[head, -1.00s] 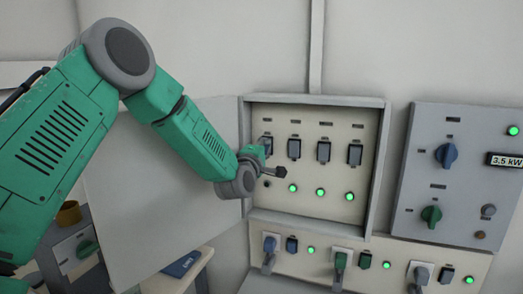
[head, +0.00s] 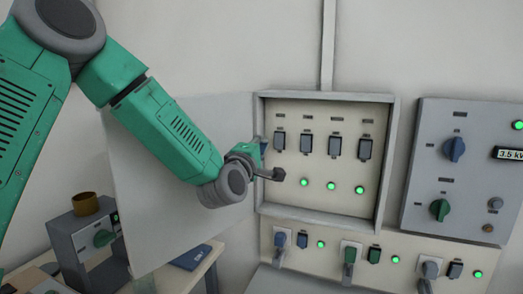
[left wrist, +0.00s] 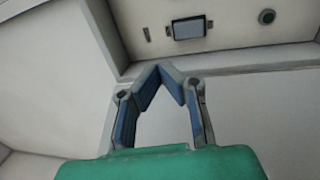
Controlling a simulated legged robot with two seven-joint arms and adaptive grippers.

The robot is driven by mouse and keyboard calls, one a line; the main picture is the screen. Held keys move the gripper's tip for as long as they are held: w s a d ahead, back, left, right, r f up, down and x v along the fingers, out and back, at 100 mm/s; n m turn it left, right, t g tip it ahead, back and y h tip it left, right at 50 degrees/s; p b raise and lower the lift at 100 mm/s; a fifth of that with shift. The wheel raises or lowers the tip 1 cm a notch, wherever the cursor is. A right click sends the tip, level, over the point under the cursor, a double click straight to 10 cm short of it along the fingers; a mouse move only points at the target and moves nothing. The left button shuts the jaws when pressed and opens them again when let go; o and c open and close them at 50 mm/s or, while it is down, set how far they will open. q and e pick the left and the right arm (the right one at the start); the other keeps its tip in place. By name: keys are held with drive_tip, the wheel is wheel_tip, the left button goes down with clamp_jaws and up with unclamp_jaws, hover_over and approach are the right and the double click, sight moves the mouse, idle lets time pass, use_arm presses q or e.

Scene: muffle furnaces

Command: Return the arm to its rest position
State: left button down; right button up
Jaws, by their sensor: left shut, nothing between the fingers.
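My green left arm (head: 170,130) comes in from the left in the head view. Its gripper (head: 278,174) is shut and empty, in front of the left edge of the open breaker box (head: 325,218). In the left wrist view the two blue-padded fingers (left wrist: 163,68) meet at their tips with nothing between them. The box holds a row of dark switches (head: 307,143), with several green lights below. The gripper hides the lower left corner of the row. My right gripper does not show.
The box's grey door (head: 150,210) hangs open behind my arm. Right of the box is a grey panel (head: 465,180) with blue and green knobs. Below is a strip of plugged sockets (head: 375,240). At lower left, a brown cup (head: 86,204) stands on a grey device (head: 75,235).

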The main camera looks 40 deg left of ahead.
use_arm(q)
drive_tip(key=s+d+f+m+g+h+b, duration=0.1)
drive_tip(key=s+d+f+m+g+b, duration=0.2)
drive_tip(key=f, duration=0.9)
drive_tip(key=s+d+f+m+g+h+b, duration=0.1)
drive_tip(key=s+d+f+m+g+h, duration=0.2)
drive_tip(key=f, duration=0.8)
drive_tip(key=s+d+f+m+g+b, duration=0.25)
drive_tip(key=s+f+m, duration=0.25)
drive_tip(key=f, duration=0.7)
drive_tip(key=s+d+f+m+g+b, duration=0.1)
drive_tip(key=s+f+m+g, duration=0.4)
drive_tip(key=s+f, duration=0.6)
drive_tip(key=s+d+f+m+g+b, duration=0.2)
drive_tip(key=s+f+m+g, duration=0.3)
drive_tip(key=s+f, duration=0.7)
drive_tip(key=s+b, duration=0.1)
drive_tip(key=s, duration=0.6)
drive_tip(key=shift+d+f, duration=0.15)
drive_tip(key=shift+d, duration=0.1)
drive_tip(key=shift+w, duration=0.2)
